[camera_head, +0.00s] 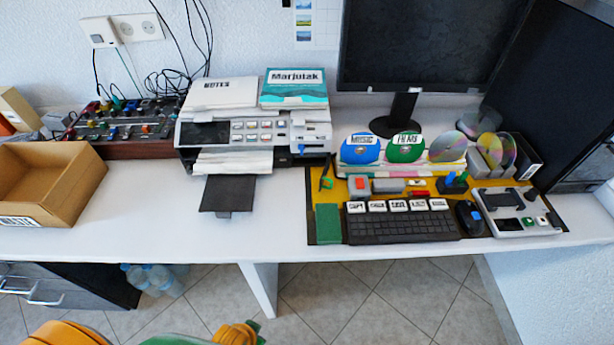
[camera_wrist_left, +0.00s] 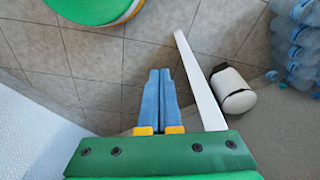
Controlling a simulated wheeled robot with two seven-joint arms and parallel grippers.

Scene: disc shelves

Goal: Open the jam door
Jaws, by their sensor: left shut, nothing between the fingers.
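A white and grey printer (camera_head: 314,137) stands at the back of the white desk. A dark flat tray (camera_head: 228,197) sticks out from its front under white paper (camera_head: 232,163). A small blue tab (camera_head: 302,148) shows on the right of its front. I see no part clearly marked as the jam door, and no panel that stands clearly open. My left gripper (camera_wrist_left: 160,76) shows in the left wrist view, its blue fingers together and empty over the floor, away from the printer. In the head view only orange and green arm parts of mine show at the bottom edge. My right gripper is not in view.
A cardboard box (camera_head: 75,197) stands on the left of the desk. A keyboard (camera_head: 405,228), discs and small devices fill the right side. The desk left of the tray is clear. Water bottles (camera_wrist_left: 293,35) stand on the floor, with a white desk leg (camera_wrist_left: 197,75) nearby.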

